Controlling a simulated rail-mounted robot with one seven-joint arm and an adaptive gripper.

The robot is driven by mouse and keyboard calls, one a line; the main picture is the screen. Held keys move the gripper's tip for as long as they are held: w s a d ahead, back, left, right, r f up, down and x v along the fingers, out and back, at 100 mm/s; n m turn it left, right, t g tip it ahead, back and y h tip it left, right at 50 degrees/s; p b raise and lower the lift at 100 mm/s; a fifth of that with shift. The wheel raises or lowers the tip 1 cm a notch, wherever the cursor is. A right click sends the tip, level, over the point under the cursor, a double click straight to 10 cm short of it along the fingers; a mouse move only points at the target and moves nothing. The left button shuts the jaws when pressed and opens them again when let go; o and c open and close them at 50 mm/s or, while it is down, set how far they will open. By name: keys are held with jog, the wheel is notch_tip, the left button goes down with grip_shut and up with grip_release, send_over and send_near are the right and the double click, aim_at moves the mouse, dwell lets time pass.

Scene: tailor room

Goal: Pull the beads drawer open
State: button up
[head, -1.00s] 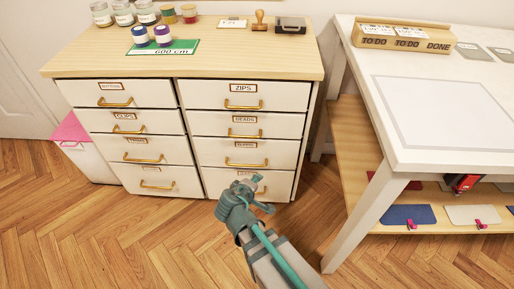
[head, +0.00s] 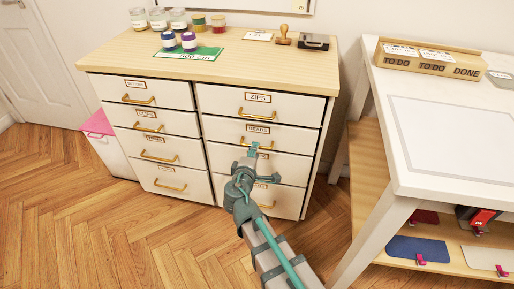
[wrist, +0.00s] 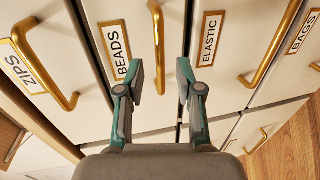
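The beads drawer (head: 226,131) is the second from the top in the right column of the white cabinet, and it looks shut. Its label reads BEADS, also clear in the wrist view (wrist: 114,47). Its brass bar handle (wrist: 157,45) runs up the middle of the wrist view. My gripper (wrist: 160,75) is open, with one teal finger on each side of the handle's lower end. No contact shows, and I cannot tell how deep the fingers reach. In the head view my gripper (head: 253,150) is in front of this handle and partly hides it.
The zips drawer (head: 229,98) is above, and the elastic drawer (wrist: 222,75) is on the other side; both look shut. Jars and a stamp (head: 284,36) stand on the wooden cabinet top. A white table (head: 440,175) stands close on the right. Floor (head: 130,235) in front is clear.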

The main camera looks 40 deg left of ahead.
jog(key=shift+x, duration=2.1)
jog(key=shift+d, duration=0.1)
grip_shut()
